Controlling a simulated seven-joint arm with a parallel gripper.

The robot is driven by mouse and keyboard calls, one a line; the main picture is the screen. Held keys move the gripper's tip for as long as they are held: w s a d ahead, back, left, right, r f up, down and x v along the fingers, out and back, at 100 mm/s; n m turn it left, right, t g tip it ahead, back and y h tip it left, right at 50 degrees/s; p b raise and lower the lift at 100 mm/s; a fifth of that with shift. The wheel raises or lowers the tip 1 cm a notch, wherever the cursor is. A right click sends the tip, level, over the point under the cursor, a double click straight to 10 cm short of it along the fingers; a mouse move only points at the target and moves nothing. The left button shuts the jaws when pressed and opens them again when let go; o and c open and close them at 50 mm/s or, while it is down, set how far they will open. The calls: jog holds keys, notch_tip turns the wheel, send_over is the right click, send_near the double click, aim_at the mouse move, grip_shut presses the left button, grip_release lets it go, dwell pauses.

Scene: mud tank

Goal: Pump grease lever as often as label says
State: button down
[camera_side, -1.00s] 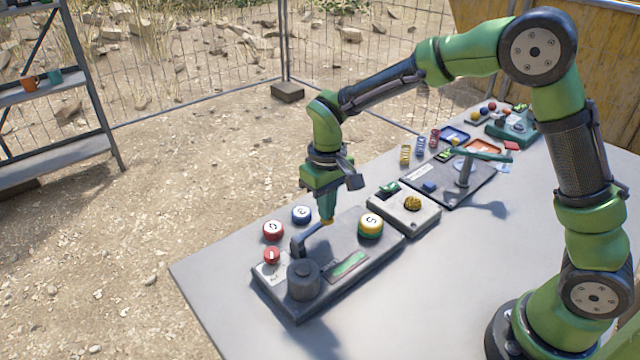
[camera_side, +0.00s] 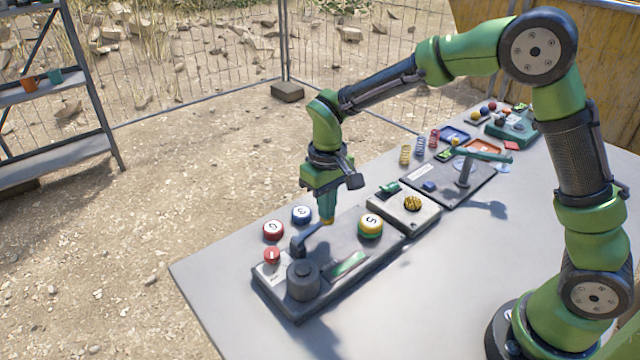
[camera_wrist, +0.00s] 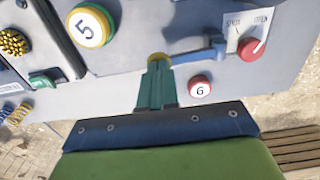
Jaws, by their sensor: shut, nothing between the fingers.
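The grease pump is a dark grey base plate (camera_side: 318,288) with a black cylinder (camera_side: 303,280) at its near end. Its blue-grey lever (camera_side: 314,238) reaches toward my gripper (camera_side: 327,220), which points down, shut and empty, at the lever's free end. In the wrist view the shut fingertips (camera_wrist: 158,60) meet or overlap the lever's tip (camera_wrist: 205,54); firm contact cannot be told. A yellow-green disc marked 5 (camera_side: 370,226) sits on the plate. A red disc marked 6 (camera_side: 273,230) and a blue disc marked 3 (camera_side: 302,214) lie beside it.
A red knob (camera_side: 271,256) stands on a white label at the plate's near left corner. A box with a yellow-black button (camera_side: 412,203) and another panel (camera_side: 455,180) follow behind.

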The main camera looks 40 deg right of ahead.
jog(key=shift+f, duration=1.25)
jog(key=shift+r, duration=3.75)
jog(key=s+d+r+m+t+y, duration=0.1)
jog(key=s+d+r+m+t, duration=0.1)
jog(key=s+r, duration=0.3)
jog(key=s+d+r+m+t+y, duration=0.1)
jog(key=s+d+r+t, duration=0.4)
jog(key=s, duration=0.9)
jog(key=shift+r+m, duration=0.15)
jog(key=shift+m, duration=0.35)
